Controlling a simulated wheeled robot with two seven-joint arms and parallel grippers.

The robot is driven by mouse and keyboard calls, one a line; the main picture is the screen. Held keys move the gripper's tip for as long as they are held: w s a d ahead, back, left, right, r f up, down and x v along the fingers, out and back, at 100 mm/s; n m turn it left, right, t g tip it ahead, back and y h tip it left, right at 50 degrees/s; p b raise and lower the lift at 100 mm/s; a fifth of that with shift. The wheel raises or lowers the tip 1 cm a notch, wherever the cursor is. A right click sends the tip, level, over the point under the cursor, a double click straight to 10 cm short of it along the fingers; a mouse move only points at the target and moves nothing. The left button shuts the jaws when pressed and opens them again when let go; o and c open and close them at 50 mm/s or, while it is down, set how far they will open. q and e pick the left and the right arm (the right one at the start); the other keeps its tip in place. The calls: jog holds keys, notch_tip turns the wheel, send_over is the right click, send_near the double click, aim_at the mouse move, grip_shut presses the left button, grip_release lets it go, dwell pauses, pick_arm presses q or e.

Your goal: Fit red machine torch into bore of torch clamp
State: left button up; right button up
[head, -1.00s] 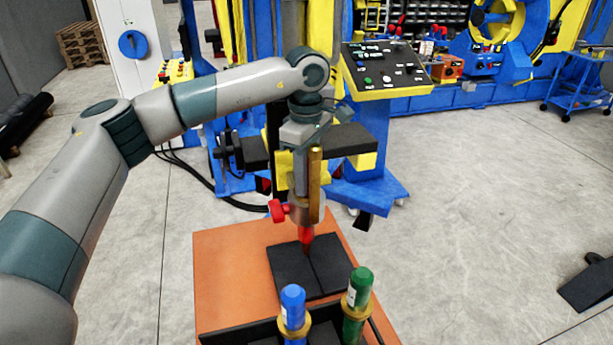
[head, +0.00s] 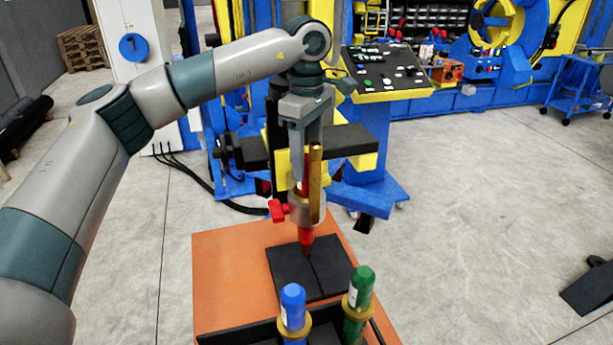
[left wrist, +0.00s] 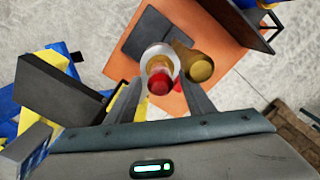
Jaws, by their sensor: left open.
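The red torch (head: 305,237) stands upright in the silver ring of the torch clamp (head: 298,214). Its red tip shows below the ring and a strip of its red body shows above. A red knob sticks out to the left of the clamp, and a brass post (head: 315,180) rises beside the torch. My left gripper (head: 308,172) points down around the torch's upper part, its fingers apart. In the left wrist view the torch's red top (left wrist: 160,82) lies between the open fingers, with the pale ring around it. My right gripper is not in view.
The clamp stands over a black plate (head: 284,272) on an orange table (head: 222,262). A dark rack at the front holds a blue torch (head: 292,305) and a green torch (head: 360,288). A blue and yellow machine with a control panel (head: 385,68) stands behind.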

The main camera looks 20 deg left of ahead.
pick_arm(q)
notch_tip(320, 180, up, 8)
jog(key=shift+f+b, duration=0.25)
jog(key=shift+b, duration=0.6)
jog(key=shift+s+f, duration=0.1)
